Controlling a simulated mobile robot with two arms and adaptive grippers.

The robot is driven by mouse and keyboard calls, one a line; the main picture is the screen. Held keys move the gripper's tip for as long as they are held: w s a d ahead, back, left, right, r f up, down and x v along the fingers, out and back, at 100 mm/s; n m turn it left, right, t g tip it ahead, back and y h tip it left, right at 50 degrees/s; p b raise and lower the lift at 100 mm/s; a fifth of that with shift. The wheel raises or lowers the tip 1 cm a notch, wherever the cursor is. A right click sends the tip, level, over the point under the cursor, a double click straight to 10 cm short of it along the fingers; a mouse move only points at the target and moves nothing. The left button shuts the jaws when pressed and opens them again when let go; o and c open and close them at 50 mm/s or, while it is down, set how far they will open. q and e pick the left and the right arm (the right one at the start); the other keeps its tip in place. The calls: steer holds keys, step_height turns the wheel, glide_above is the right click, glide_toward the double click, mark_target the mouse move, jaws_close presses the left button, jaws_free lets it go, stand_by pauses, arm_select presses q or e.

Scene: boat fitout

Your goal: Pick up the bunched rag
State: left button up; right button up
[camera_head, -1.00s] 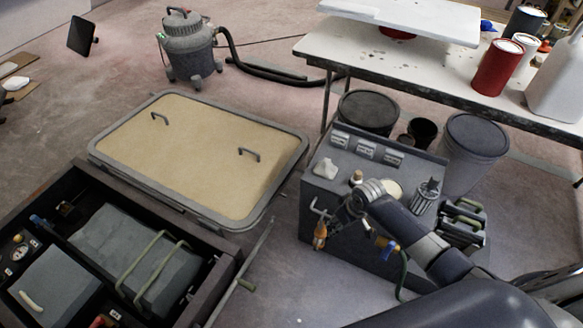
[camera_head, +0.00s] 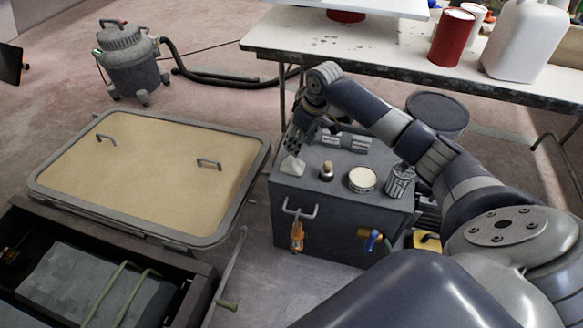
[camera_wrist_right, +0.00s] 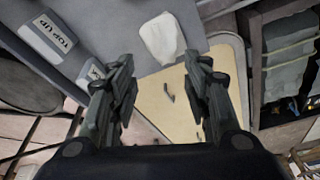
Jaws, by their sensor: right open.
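The bunched rag (camera_head: 292,166) is a small whitish lump on the left part of the dark grey cabinet's top (camera_head: 318,186). In the right wrist view the rag (camera_wrist_right: 162,38) lies just beyond the fingertips, roughly centred between them. My right gripper (camera_head: 295,147) points down close above the rag in the head view. In the wrist view the right gripper (camera_wrist_right: 158,62) has its fingers spread with nothing between them. Whether a fingertip touches the rag I cannot tell. My left gripper is not in view.
On the cabinet top are a small knobbed item (camera_head: 327,170), a round pale-topped tin (camera_head: 362,180) and a ribbed metal container (camera_head: 400,180). Labelled blocks (camera_wrist_right: 50,38) sit beside the rag. A framed tan hatch panel (camera_head: 150,175) lies left; a white worktable (camera_head: 300,35) stands behind.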

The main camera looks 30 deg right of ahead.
mark_target(293, 163)
steer(key=shift+x, duration=1.15)
steer(key=shift+f+b, duration=0.15)
steer(key=shift+b, duration=0.15)
steer(key=x, duration=0.1)
steer(key=b+x, duration=0.1)
steer(key=x, duration=0.1)
steer(key=b+x, duration=0.1)
steer(key=x, duration=0.1)
steer(key=shift+s+a, duration=0.1)
steer(key=shift+a, duration=0.3)
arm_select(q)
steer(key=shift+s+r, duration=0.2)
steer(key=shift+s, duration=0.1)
arm_select(e)
jaws_close()
